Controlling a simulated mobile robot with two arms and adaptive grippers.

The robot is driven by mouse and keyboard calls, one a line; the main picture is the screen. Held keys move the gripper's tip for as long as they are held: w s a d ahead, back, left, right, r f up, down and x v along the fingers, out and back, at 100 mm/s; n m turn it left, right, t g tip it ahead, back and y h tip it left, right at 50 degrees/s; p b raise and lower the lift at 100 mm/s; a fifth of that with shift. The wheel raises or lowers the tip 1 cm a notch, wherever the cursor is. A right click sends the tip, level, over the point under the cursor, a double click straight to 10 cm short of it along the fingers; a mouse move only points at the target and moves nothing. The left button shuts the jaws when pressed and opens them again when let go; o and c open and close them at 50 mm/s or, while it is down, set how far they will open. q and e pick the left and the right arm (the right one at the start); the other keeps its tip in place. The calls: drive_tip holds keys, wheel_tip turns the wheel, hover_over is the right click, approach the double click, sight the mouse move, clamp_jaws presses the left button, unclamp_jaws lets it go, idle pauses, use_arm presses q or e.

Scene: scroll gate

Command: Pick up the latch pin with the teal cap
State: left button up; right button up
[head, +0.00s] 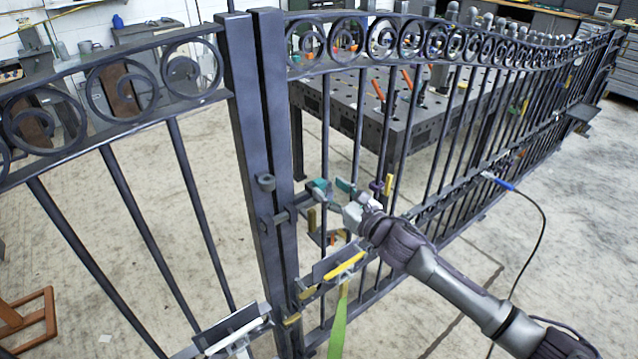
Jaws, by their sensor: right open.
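My right gripper (334,191) is open at the gate's latch area, just right of the central posts, reached by my arm from the lower right. Small teal parts (320,188) show around its fingertips. I cannot tell whether these are the latch pin's cap or part of the fingers. The pin's shaft is not clearly visible. A dark horizontal latch bar (281,217) runs from the posts toward the gripper. The dark metal gate (279,120) has two uprights side by side and scrolls along its top. My left gripper is not in view.
A small ledge on the gate holds a yellow-handled tool (345,265), with a green strip (338,325) hanging below. Another plate (228,328) is at the lower left. A blue-tipped cable (500,181) crosses the gate at right. A perforated table (425,112) stands behind.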

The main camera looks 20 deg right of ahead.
sight(323, 184)
drive_tip(key=x, duration=0.2)
drive_tip(key=p+x, duration=0.1)
drive_tip(key=x, duration=0.2)
drive_tip(key=shift+a+f, duration=0.1)
drive_tip(key=shift+f, duration=0.1)
clamp_jaws()
